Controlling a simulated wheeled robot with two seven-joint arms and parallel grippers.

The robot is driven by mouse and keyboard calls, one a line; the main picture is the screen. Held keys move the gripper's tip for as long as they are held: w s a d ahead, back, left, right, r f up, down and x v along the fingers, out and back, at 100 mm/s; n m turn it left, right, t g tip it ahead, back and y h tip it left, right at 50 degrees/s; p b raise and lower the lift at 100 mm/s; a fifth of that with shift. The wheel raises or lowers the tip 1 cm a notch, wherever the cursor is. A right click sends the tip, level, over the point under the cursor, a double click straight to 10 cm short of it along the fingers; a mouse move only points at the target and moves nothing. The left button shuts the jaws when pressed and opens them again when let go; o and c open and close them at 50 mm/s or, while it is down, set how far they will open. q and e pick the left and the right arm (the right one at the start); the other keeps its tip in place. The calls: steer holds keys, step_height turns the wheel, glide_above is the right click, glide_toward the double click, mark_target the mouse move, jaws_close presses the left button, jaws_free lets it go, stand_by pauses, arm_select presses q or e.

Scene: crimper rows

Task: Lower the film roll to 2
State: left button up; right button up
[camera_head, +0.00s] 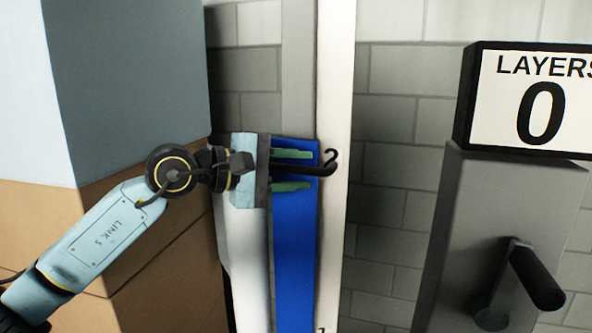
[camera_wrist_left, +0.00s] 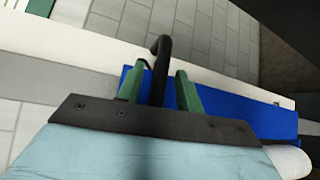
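A white film roll (camera_head: 245,275) stands upright beside a tall blue carriage (camera_head: 295,250), its upper end hidden behind my left gripper (camera_head: 309,170). The blue carriage also shows in the left wrist view (camera_wrist_left: 250,114). A black hooked handle (camera_head: 322,170) sticks out at the carriage's top, its tip just below the black mark 2 (camera_head: 331,157) on the white post. My left gripper's green fingers lie on either side of the handle, with gaps showing; the left wrist view (camera_wrist_left: 158,80) shows the same. The gripper is open around the handle. My right gripper is out of view.
A grey post with a black crank (camera_head: 535,275) stands at the right under a LAYERS sign (camera_head: 540,105) reading 0. A large stacked block (camera_head: 130,90) stands at the left. A brick wall (camera_head: 400,130) is behind. The mark 1 (camera_head: 321,330) is cut off at the bottom.

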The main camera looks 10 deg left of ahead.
arm_select(q)
steer(key=v, duration=1.3)
steer(key=shift+a, duration=0.15)
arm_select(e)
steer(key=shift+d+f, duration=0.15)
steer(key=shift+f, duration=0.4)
arm_select(q)
steer(key=shift+s+r, duration=0.1)
